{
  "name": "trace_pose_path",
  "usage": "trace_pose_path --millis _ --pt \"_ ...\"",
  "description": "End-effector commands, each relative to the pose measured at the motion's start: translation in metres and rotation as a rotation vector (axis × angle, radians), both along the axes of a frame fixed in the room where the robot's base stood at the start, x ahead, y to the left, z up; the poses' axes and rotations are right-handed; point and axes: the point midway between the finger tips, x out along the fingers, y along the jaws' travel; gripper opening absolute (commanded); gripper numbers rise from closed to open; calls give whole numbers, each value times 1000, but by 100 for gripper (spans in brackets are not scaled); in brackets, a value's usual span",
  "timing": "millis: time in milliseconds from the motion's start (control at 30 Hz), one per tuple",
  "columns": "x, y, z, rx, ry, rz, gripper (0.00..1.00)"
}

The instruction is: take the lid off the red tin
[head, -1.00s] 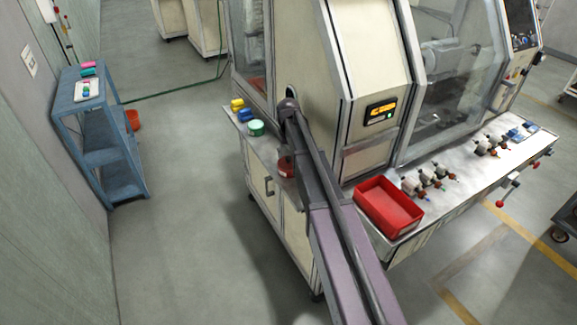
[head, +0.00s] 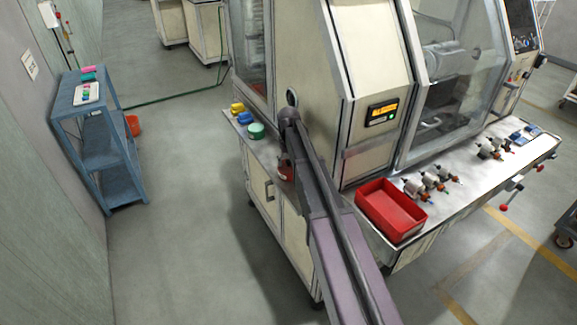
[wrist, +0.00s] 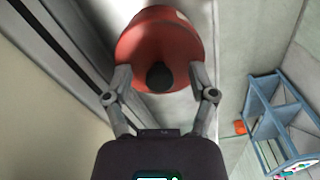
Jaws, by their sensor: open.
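The red tin (head: 286,171) stands on the machine's metal ledge, mostly hidden behind my arm in the head view. In the wrist view the red tin (wrist: 140,38) shows from above, with a dark round knob (wrist: 159,76) on its lid. My gripper (wrist: 158,78) is open, with one finger on each side of the knob. I cannot tell whether the fingers touch the lid. The seam between lid and tin cannot be made out.
A green tin (head: 256,131), a blue tin (head: 245,118) and a yellow tin (head: 237,108) stand farther back on the ledge. A red tray (head: 391,211) lies to the right of my arm. The machine's cream panel (head: 352,120) rises close beside the tin. A blue shelf (head: 112,159) stands at the left.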

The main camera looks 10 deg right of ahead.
Motion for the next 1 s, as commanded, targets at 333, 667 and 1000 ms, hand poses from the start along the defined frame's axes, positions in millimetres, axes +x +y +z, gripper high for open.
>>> trace_pose_path --millis 333,667,1000 --pt "0 0 0 0 0 0 0" --pt "0 0 0 0 0 0 0" --pt "0 -1 10 0 0 -1 0"
